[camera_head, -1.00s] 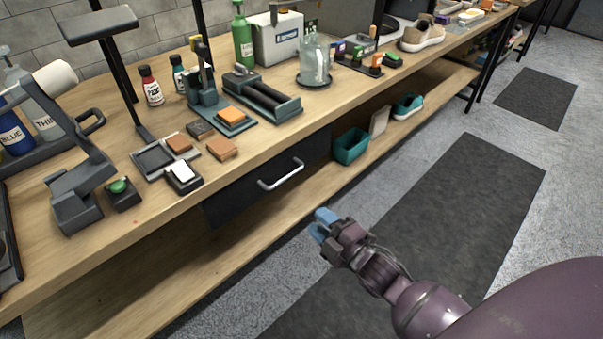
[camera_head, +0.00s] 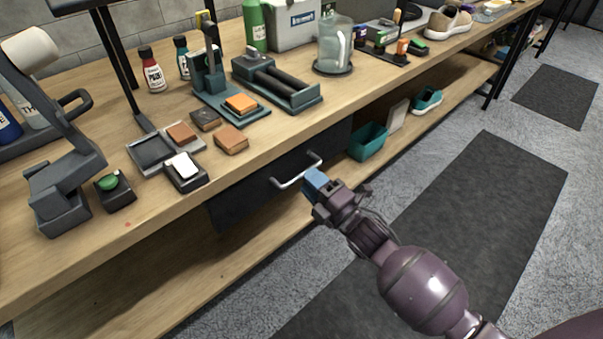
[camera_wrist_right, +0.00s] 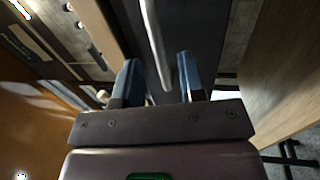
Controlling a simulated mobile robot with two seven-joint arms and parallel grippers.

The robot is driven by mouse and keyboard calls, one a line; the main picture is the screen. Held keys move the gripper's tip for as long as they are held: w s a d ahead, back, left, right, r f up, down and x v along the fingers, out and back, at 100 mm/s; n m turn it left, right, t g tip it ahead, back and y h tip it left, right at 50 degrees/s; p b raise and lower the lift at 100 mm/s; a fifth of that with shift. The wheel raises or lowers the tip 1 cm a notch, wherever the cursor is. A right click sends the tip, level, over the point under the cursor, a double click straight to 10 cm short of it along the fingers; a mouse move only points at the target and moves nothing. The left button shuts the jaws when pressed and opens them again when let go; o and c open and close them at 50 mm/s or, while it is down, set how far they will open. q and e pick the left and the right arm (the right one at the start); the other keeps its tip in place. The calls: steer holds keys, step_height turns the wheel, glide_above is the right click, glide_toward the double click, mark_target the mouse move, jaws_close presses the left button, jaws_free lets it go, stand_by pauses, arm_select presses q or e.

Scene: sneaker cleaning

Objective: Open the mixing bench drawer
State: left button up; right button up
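The mixing bench drawer (camera_head: 240,200) is a dark front under the wooden bench top, and looks closed. Its silver bar handle (camera_head: 286,184) sticks out from the front. My right gripper (camera_head: 315,183) has blue fingertips and is at the right end of the handle in the head view. In the right wrist view, the gripper (camera_wrist_right: 158,75) is open, its two blue fingers apart. The handle bar (camera_wrist_right: 154,40) shows there ahead of the gap between the fingers. I cannot tell whether they touch it. My left gripper is not in view.
The bench top (camera_head: 150,215) above the drawer holds a tray (camera_head: 150,153), blocks, bottles and a glass jar (camera_head: 333,50). A lower shelf (camera_head: 130,285) carries a teal bin (camera_head: 367,141) and a teal shoe (camera_head: 427,99). The floor in front, with dark mats (camera_head: 470,200), is clear.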

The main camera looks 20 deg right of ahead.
steer(key=shift+x, duration=1.65)
jaws_close()
